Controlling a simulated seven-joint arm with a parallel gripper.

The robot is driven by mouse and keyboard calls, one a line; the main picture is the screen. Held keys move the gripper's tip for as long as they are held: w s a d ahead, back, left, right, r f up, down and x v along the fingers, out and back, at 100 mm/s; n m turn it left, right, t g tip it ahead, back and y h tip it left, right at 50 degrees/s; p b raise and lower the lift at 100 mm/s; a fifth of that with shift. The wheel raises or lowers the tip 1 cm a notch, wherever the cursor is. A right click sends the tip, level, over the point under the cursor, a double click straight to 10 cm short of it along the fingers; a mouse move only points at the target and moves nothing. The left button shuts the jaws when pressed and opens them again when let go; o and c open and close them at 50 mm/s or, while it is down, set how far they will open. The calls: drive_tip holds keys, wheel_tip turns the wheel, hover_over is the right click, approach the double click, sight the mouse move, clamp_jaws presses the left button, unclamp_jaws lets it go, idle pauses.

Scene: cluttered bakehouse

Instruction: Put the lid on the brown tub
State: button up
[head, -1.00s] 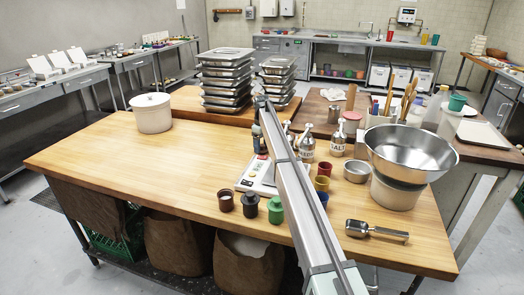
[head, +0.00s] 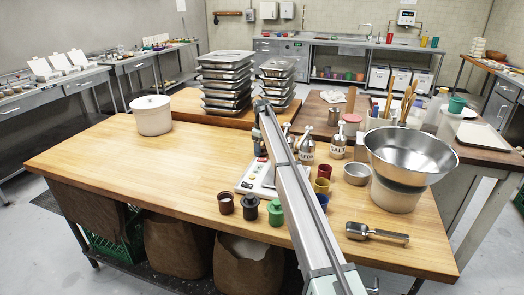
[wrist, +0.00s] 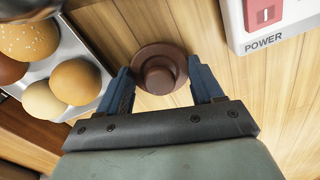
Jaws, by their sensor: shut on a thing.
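The brown lid (wrist: 160,69), a round disc with a raised knob, is between the two blue fingers of my gripper (wrist: 161,82) in the wrist view. The fingers are shut on its sides. I cannot tell how high it is above the wood. In the head view a small open brown tub (head: 226,203) stands upright near the front edge of the wooden table (head: 130,165), left of a black lidded tub (head: 250,207).
A green lidded tub (head: 275,212) and a scale (head: 252,181) are near the brown tub. The scale (wrist: 280,22) and a tray of rolls (wrist: 60,52) flank the lid in the wrist view. A metal scoop (head: 376,233) lies right.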

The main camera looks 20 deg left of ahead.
drive_tip(key=r, duration=0.6)
drive_tip(key=a+r, duration=0.1)
drive_tip(key=r, duration=0.2)
drive_tip(key=shift+s, duration=0.2)
drive_tip(key=s+a+r+n, duration=0.1)
drive_tip(key=s+a+r, duration=0.1)
drive_tip(key=s+a, duration=0.35)
drive_tip(key=s+a+r+n, duration=0.1)
drive_tip(key=s+a+r, duration=0.15)
drive_tip(key=s, duration=0.55)
drive_tip(key=s+d+f+m, duration=0.1)
drive_tip(key=s+d, duration=0.3)
drive_tip(key=s, duration=0.9)
drive_tip(key=s+d+m, duration=0.1)
drive_tip(key=s+d, duration=0.4)
drive_tip(key=s, duration=0.7)
drive_tip(key=shift+s+f, duration=0.35)
drive_tip(key=shift+f, duration=2.35)
drive_tip(key=shift+f, duration=1.1)
